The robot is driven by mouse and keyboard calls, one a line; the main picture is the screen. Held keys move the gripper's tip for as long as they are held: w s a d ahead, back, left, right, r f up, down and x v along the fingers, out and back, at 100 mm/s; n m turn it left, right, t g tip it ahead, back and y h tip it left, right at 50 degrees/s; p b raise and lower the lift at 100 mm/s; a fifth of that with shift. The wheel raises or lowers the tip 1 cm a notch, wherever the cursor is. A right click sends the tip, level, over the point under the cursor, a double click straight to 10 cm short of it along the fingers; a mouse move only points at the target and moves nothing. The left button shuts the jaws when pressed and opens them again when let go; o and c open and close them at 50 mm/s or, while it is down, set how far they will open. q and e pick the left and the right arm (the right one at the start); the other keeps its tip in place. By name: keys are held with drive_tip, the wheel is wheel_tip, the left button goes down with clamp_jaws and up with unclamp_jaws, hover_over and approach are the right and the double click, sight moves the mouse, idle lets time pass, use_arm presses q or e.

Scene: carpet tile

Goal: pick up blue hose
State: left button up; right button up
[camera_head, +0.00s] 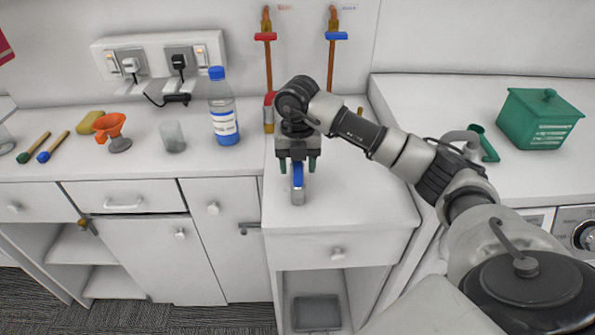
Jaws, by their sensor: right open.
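A short blue piece with a grey lower end, which I take for the blue hose (298,174), is on the white counter near its front edge. My right gripper (298,166) points down over it. Its two fingers are apart, one on each side of the blue part. I cannot tell whether either finger touches it. The upper end of the piece is partly hidden by the gripper. My left gripper is not in view.
A red-topped item (268,112) stands behind my right gripper. A clear bottle (223,108), a glass (172,137) and an orange funnel (112,130) are to the left. A green box (536,118) is at right. The counter right of the hose is clear.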

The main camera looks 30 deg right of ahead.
drive_tip(key=shift+f, duration=0.2)
idle(0.3)
clamp_jaws()
idle(0.3)
